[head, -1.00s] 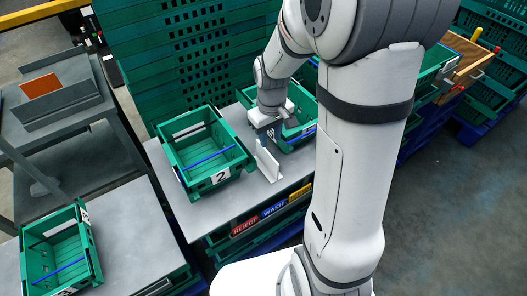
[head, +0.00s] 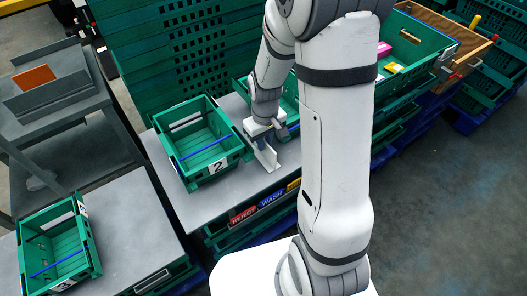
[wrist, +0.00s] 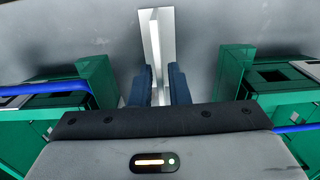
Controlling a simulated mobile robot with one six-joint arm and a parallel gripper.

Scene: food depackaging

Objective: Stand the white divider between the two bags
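The white divider (head: 266,157) is an angled white piece. It is at the grey table's surface, just right of the green crate marked 2; whether its foot touches the table is unclear. My gripper (head: 261,138) is above it, pointing down. In the wrist view, the divider (wrist: 157,38) runs between my two dark blue fingers (wrist: 160,88), which appear shut on its near part. I see no bags in these views; the insides of the crates beside the divider are only partly visible.
The crate marked 2 (head: 240,152) stands left of the divider, and another green crate (head: 242,86) stands right, partly behind my arm. A third crate (head: 95,262) is on the left table. Sign labels (head: 270,198) line the front edge. Bare table lies in front of the divider.

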